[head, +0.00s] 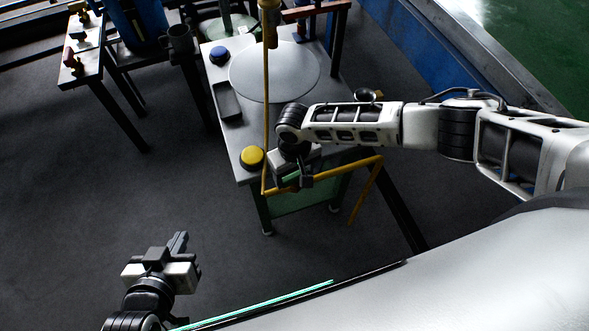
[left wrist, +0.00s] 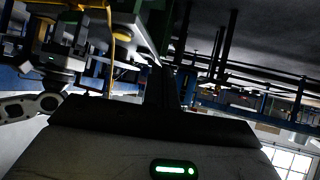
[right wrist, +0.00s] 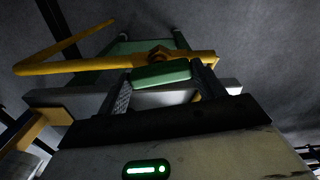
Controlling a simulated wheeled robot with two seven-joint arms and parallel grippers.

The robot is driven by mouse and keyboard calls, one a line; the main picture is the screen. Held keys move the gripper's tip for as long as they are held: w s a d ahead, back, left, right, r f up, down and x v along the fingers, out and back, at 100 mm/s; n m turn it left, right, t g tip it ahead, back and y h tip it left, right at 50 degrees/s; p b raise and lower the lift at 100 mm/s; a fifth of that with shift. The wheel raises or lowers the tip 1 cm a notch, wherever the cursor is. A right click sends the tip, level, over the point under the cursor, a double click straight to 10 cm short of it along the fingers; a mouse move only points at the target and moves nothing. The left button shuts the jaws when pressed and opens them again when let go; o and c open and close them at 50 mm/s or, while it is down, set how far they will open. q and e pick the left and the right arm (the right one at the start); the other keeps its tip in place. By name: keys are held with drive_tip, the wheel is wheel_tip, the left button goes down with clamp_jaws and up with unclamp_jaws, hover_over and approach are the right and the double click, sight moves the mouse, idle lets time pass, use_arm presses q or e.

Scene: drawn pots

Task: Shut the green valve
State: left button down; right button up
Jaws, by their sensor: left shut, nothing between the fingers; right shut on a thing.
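The green valve's handle (right wrist: 160,74) sits on a yellow pipe (right wrist: 90,64) in the right wrist view, by a brass-coloured valve body. In the head view a bit of the green handle (head: 291,175) shows at the front edge of the table. My right gripper (right wrist: 165,85) is shut on the handle, one finger at each end of it. In the head view the right gripper (head: 300,182) partly hides the valve. My left gripper (head: 179,242) is shut and empty, low at the left over the floor, well away from the valve. Its closed fingers show in the left wrist view (left wrist: 168,85).
The grey table (head: 235,132) carries a yellow button (head: 252,157), a blue button (head: 219,55) and a round pale plate (head: 275,72). The yellow pipe rises in front of the plate. A small side table (head: 88,60) stands at the back left. The floor at the left is clear.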

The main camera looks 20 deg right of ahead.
drive_tip(key=n+p, duration=0.1)
drive_tip(key=n, duration=0.2)
drive_tip(key=shift+s+n, duration=0.1)
drive_tip(key=shift+n, duration=0.2)
drive_tip(key=n, duration=0.4)
drive_tip(key=shift+n+p, duration=0.3)
drive_tip(key=shift+p, duration=0.05)
drive_tip(key=n, duration=0.4)
use_arm(q)
drive_tip(key=shift+a+r, duration=0.15)
drive_tip(key=shift+r, duration=0.3)
use_arm(e)
drive_tip(key=shift+n, duration=2.1)
drive_tip(key=o, duration=1)
